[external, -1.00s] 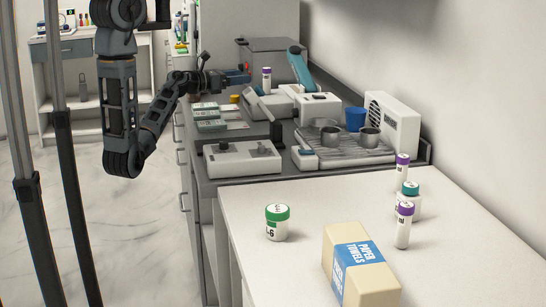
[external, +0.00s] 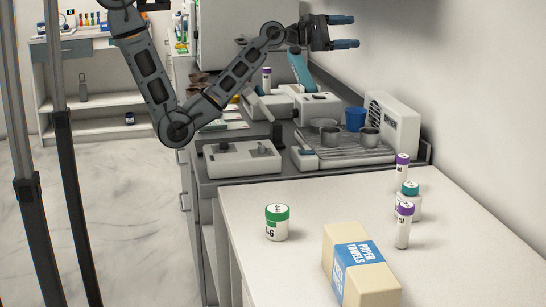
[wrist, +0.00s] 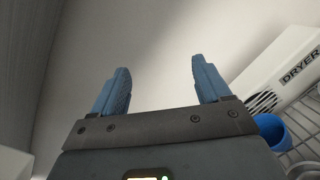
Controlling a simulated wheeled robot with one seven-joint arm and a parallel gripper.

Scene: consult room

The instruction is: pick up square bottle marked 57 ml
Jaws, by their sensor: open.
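I cannot make out a square bottle marked 57 ml in either view. Candidate containers stand on the white table: a teal-capped white bottle (external: 408,207), two purple-capped tubes (external: 403,228) (external: 402,165) beside it, and a white jar with a green lid (external: 277,226). Their labels are too small to read for a volume. Another purple-capped tube (external: 266,76) stands at the back of the grey counter. My gripper (external: 356,31) is raised high above the counter, open and empty. In the wrist view its blue fingers (wrist: 160,64) are apart with only plain wall between them.
A paper towel pack (external: 358,262) lies at the table's front. The dryer (external: 392,125), a blue cup (external: 355,118), metal cups on a rack (external: 345,152) and white devices (external: 242,160) crowd the counter. The wall is close on the right.

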